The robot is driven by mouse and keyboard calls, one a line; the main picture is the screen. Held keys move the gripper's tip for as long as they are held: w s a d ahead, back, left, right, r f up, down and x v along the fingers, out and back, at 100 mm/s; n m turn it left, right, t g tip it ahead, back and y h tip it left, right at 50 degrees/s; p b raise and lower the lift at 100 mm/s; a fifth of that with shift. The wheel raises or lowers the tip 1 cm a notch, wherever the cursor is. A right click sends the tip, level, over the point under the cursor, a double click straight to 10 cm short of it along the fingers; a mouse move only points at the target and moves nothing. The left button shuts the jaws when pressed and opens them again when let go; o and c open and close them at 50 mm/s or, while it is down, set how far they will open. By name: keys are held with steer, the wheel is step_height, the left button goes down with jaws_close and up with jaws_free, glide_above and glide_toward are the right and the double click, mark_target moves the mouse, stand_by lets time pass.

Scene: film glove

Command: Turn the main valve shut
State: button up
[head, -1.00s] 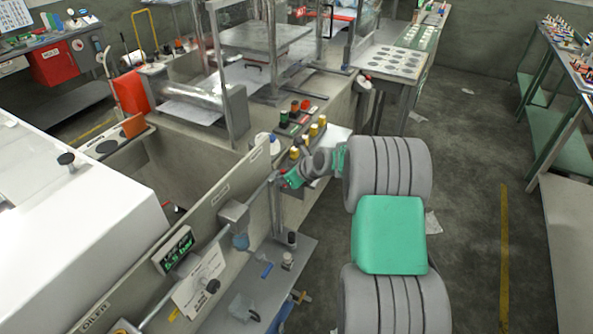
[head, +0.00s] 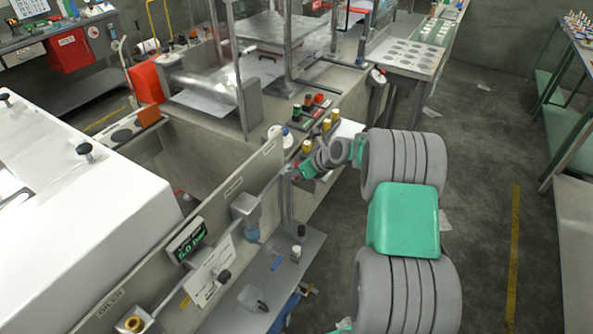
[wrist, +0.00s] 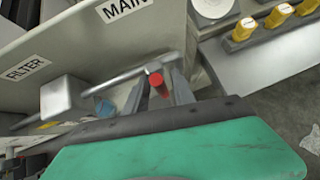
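The main valve's red handle (wrist: 157,84) shows in the wrist view at the end of a grey pipe, below the MAIN label (wrist: 124,8). My gripper (wrist: 158,92) has its two grey fingers spread on either side of the red handle, with gaps beside it. I cannot tell whether either finger touches it. In the head view my gripper (head: 294,173) is at the right end of the pipe along the panel, and only a bit of red shows there. The handle's turn angle is hard to make out.
A grey shelf (head: 255,275) holds small items below. Yellow knobs (head: 307,147) stand behind my gripper.

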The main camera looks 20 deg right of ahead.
steer(key=shift+o, duration=0.4)
steer(key=shift+d, duration=0.1)
steer(key=shift+s+r, duration=0.1)
steer(key=shift+s, duration=0.05)
steer(key=b+v, duration=0.1)
steer(key=v, duration=0.6)
steer(key=shift+s+r+b, duration=0.15)
steer(key=shift+r+b, duration=0.05)
steer(key=shift+b, duration=0.1)
steer(key=shift+d, duration=0.15)
